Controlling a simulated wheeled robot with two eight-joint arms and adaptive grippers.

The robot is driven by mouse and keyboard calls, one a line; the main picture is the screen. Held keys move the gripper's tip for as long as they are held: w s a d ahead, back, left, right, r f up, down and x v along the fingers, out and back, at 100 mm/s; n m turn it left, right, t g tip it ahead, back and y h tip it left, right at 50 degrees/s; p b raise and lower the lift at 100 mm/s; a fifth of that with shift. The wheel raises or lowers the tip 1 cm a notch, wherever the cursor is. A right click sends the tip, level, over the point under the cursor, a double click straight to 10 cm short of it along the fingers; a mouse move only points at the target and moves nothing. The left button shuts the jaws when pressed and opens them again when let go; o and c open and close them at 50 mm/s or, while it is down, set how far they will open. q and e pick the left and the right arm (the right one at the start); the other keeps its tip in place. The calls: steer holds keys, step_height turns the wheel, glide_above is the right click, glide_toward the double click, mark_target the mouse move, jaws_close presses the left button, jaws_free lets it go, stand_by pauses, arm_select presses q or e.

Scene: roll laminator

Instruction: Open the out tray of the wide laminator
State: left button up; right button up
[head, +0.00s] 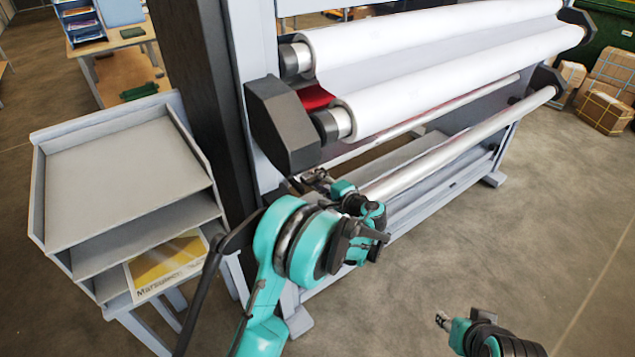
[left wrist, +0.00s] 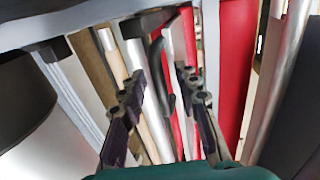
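The wide laminator (head: 370,165) is a grey frame with white rolls on top and a metal roller (head: 455,150) below. I cannot make out which part is its out tray. My left gripper (head: 316,180) is at the laminator's near left end, below the dark end block (head: 285,125). In the left wrist view its two fingers (left wrist: 160,85) are apart. A dark curved bar (left wrist: 162,75) shows between them, with red panels (left wrist: 236,70) and pale bars behind; contact is not visible. My right gripper (head: 442,321) is low at the right, over the floor, small and apart from the laminator.
A grey tiered shelf (head: 125,180) with a yellow-and-white packet (head: 165,264) stands left of the laminator. A dark post (head: 200,100) rises between them. Boxes (head: 610,85) stand at the far right. The floor (head: 520,230) in front of the laminator at right is clear.

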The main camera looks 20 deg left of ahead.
arm_select(q)
jaws_close()
steer(key=f+b+v, duration=0.1)
steer(key=f+v, duration=0.1)
steer(key=v, duration=1)
steer(key=shift+s+d+f, duration=0.2)
steer(key=shift+d+f, duration=0.05)
steer(key=shift+f, duration=0.15)
jaws_free()
steer(key=shift+d, duration=0.1)
steer(key=shift+s+r, duration=0.1)
